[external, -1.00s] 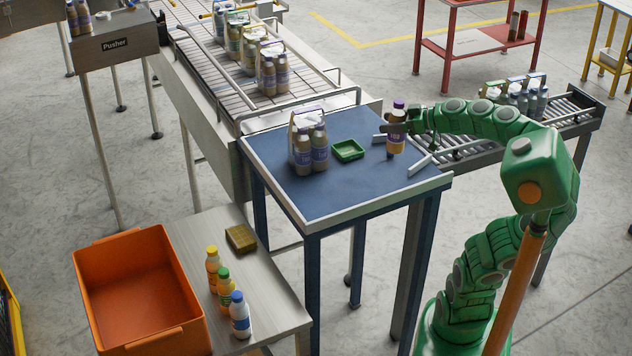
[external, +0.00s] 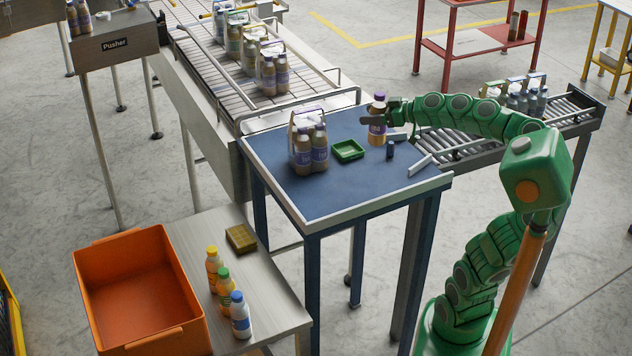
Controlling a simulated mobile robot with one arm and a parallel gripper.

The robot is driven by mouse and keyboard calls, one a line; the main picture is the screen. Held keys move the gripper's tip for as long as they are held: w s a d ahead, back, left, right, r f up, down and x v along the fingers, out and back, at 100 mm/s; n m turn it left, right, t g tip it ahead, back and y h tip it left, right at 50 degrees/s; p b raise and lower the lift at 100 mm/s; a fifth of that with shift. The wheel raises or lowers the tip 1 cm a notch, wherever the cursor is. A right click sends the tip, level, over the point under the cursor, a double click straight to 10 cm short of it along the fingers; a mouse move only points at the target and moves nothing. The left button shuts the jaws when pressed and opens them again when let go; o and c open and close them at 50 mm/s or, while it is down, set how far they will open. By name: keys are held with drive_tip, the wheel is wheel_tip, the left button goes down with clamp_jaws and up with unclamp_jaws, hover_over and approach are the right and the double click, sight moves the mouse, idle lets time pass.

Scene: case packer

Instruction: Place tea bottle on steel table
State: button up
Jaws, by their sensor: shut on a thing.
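The tea bottle (external: 377,133), brown with a purple cap and a purple label, is upright in my gripper (external: 386,116) at the back right part of the blue table. My gripper is shut on it from the right. I cannot tell whether its base touches the blue top. The table with a brushed grey top (external: 256,285), which looks like the steel table, stands at the lower left, well away from my gripper.
The blue table (external: 330,200) holds a pack of similar bottles (external: 311,152), a green tray (external: 348,150), a small dark cylinder (external: 390,150) and white guides. The steel table carries an orange crate (external: 140,300), several capped bottles (external: 223,288) and a brownish block (external: 241,238).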

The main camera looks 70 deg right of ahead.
drive_tip(key=w+a+m+h, duration=0.1)
drive_tip(key=w+a, duration=0.4)
drive_tip(key=w, duration=0.5)
drive_tip(key=w+a+h, duration=0.1)
drive_tip(key=w+a, duration=0.4)
drive_tip(key=w, duration=0.5)
drive_tip(key=w+a+r+n+y, duration=0.15)
drive_tip(key=w+a, duration=0.45)
drive_tip(key=a, duration=0.6)
drive_tip(key=w+a+r+y, duration=0.15)
drive_tip(key=w+a, duration=0.45)
drive_tip(key=a, duration=0.6)
wheel_tip(320, 180, down, 22)
drive_tip(key=shift+w+a+f, duration=0.1)
drive_tip(key=shift+w+f, duration=6.65)
drive_tip(key=shift+w, duration=0.15)
drive_tip(key=shift+f, duration=0.15)
